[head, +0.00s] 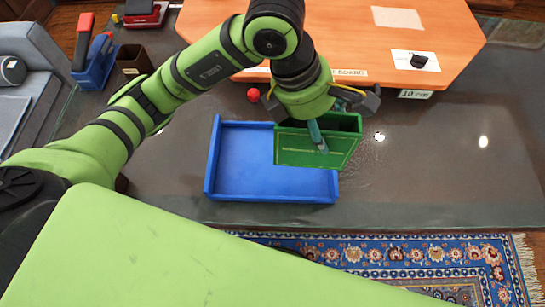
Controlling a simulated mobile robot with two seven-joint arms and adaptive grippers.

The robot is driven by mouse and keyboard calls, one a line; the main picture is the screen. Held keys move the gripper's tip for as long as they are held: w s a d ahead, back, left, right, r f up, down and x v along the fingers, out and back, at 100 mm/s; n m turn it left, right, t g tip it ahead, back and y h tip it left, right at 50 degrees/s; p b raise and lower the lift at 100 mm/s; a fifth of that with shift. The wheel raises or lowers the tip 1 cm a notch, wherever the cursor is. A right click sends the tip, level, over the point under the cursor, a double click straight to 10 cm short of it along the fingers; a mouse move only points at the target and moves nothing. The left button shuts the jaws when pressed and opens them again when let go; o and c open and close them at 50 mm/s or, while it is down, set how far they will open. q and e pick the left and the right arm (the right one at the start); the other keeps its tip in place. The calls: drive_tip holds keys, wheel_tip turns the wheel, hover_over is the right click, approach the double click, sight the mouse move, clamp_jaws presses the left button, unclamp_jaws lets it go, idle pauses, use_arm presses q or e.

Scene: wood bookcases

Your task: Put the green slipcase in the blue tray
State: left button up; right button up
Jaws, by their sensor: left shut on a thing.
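The green slipcase (302,150) is a green box with a dark open side at its top right. My left gripper (320,143) is shut on it, with one finger lying across its near face. The blue tray (240,196) is shallow, with raised walls, and lies on the dark glossy table. The slipcase covers the tray's right part in the head view and reaches past its right wall. I cannot tell the height of the slipcase above the tray. My right gripper is not in view.
An orange board (335,30) lies behind the tray, with a black item on a white card. A small red ball (253,95) is near its edge. A blue holder (97,62) and a dark box (133,60) stand at left. The table at right is clear.

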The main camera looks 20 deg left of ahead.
use_arm(q)
drive_tip(key=shift+a+n, duration=0.1)
drive_tip(key=shift+n, duration=0.2)
drive_tip(key=w+a+f+p, duration=0.1)
drive_tip(key=a+f+p, duration=0.2)
drive_tip(key=a+f, duration=0.7)
drive_tip(key=shift+w+a+f+p, duration=0.15)
drive_tip(key=shift+a+f+p, duration=0.25)
drive_tip(key=shift+a, duration=0.25)
drive_tip(key=shift+f, duration=0.1)
drive_tip(key=o, duration=1.3)
drive_tip(key=shift+c, duration=0.2)
